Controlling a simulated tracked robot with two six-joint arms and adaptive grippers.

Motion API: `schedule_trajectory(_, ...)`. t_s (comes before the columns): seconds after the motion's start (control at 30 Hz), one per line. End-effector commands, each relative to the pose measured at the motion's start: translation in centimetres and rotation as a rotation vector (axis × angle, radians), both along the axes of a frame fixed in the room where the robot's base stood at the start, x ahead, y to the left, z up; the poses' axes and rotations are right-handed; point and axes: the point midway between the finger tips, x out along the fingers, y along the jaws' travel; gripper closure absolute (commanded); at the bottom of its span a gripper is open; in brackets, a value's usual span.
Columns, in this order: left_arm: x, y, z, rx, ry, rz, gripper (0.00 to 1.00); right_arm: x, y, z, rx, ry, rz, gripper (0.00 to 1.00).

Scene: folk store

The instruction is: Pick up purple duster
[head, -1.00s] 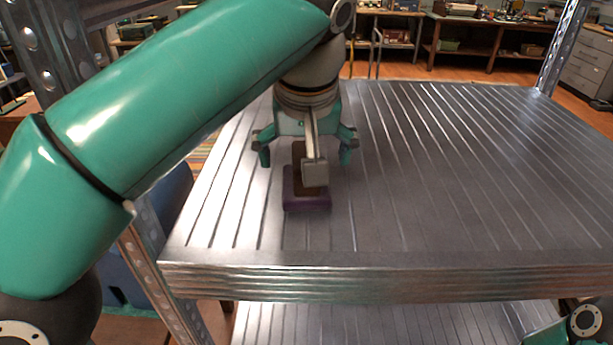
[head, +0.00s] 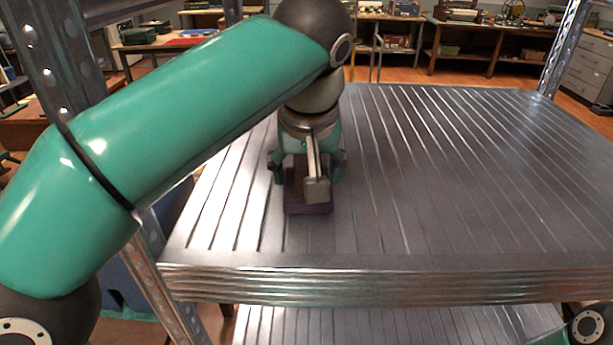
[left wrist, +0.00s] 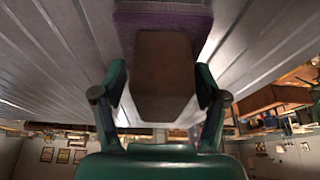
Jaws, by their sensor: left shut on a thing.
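The purple duster (head: 309,208) lies on the metal shelf (head: 440,190), near its front left part. It has a purple base and a brown block on top. My left gripper (head: 308,180) is down over it, with its fingers on either side of the brown block. In the left wrist view the purple base (left wrist: 165,20) is at the top and the brown block (left wrist: 163,65) sits between the fingers. My left gripper (left wrist: 162,90) is shut on the duster. The camera mount hides part of the block in the head view. My right gripper is out of view.
The shelf top around the duster is bare and ribbed, with wide free room to the right. Perforated metal posts stand at the left (head: 75,80) and far right (head: 562,50). A lower shelf (head: 390,325) lies below. Workbenches stand in the background.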

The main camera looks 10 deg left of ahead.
Motion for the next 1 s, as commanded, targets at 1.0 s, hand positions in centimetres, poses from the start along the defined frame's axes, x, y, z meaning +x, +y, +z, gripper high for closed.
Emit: schedule_trajectory(1.0,-9.4,-2.6,3.2,0.0,-0.004,-0.007,0.65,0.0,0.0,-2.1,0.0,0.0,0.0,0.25)
